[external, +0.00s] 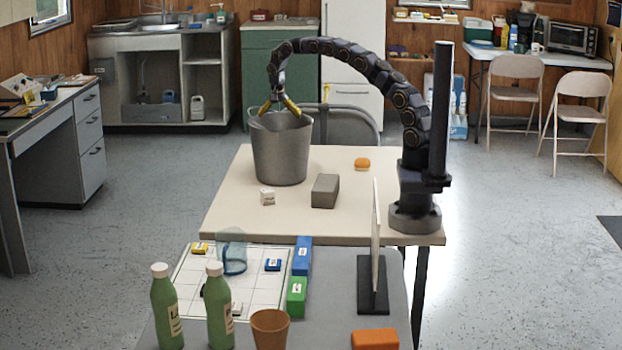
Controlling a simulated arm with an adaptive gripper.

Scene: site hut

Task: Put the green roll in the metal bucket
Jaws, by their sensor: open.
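The grey metal bucket (281,155) stands upright at the back left of the beige table. My gripper (280,108) points down at the bucket's mouth, with its two yellow fingers spread apart near the rim. I see nothing between the fingers. I cannot tell from this view whether the fingertips are inside the bucket or just above it. No green roll can be made out. The inside of the bucket is hidden by its wall.
A nearer grey table carries green bottles (219,310), a brown cup (270,328), a green box (297,297) and an upright panel (376,240).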

